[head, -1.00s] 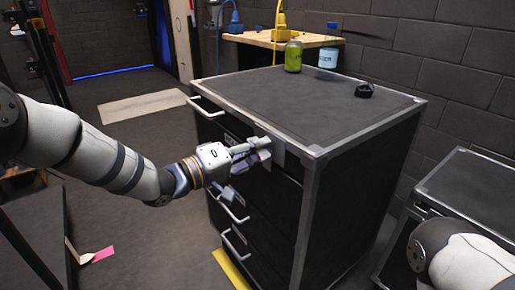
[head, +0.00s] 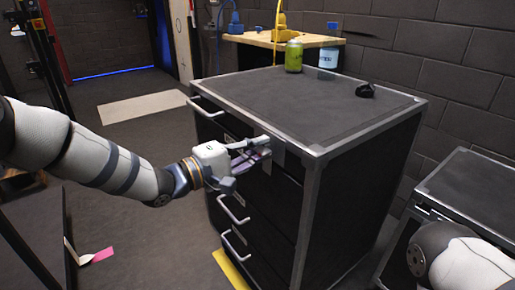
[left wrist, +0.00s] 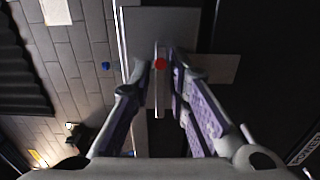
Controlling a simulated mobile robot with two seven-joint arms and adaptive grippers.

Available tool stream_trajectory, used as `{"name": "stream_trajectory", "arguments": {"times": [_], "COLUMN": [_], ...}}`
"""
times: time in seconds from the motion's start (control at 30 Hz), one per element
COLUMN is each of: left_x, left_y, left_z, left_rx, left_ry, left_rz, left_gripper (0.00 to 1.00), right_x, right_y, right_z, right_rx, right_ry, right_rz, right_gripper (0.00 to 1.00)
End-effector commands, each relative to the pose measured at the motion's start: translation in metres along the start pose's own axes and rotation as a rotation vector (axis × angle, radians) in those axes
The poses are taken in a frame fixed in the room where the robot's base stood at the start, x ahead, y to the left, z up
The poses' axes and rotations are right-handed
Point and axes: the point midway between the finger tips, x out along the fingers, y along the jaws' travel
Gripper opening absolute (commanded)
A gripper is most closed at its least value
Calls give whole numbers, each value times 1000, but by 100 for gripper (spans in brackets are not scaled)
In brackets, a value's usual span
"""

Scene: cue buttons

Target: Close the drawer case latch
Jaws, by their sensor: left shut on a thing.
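The dark drawer case (head: 345,190) with metal edges and several drawers stands in the middle of the head view. A grey latch plate (head: 279,153) sits on its front near the top right corner. My left gripper (head: 266,147) is at this plate, its fingers pointing towards it. In the left wrist view, the gripper (left wrist: 162,78) has its two fingers on either side of a narrow grey latch lever (left wrist: 160,95) with a red dot by its top, and is shut on it. The plate (left wrist: 190,20) shows behind. Fingers partly hide the latch in the head view. My right gripper is out of view.
A green can (head: 293,56), a labelled bottle (head: 328,56) and a small black object (head: 366,90) stand on the case top. Light drawer handles (head: 234,208) stick out below the gripper. Another dark case (head: 470,190) stands at right.

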Motion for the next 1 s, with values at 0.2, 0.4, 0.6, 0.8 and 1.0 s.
{"name": "stream_trajectory", "arguments": {"times": [0.2,0.4,0.6,0.8,1.0], "left_x": [0,0,-1,-36,-90], "left_y": [-3,-3,-1,-1,-1], "left_z": [2,1,0,-1,0], "left_rx": [-1,0,1,-1,-2], "left_ry": [-4,-3,-1,1,1], "left_rz": [-6,-5,-3,-3,-3], "left_gripper": [0,27,27,27,27], "right_x": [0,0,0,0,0], "right_y": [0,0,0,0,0], "right_z": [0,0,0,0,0], "right_rx": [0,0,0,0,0], "right_ry": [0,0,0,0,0], "right_rz": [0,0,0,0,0], "right_gripper": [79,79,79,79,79]}}
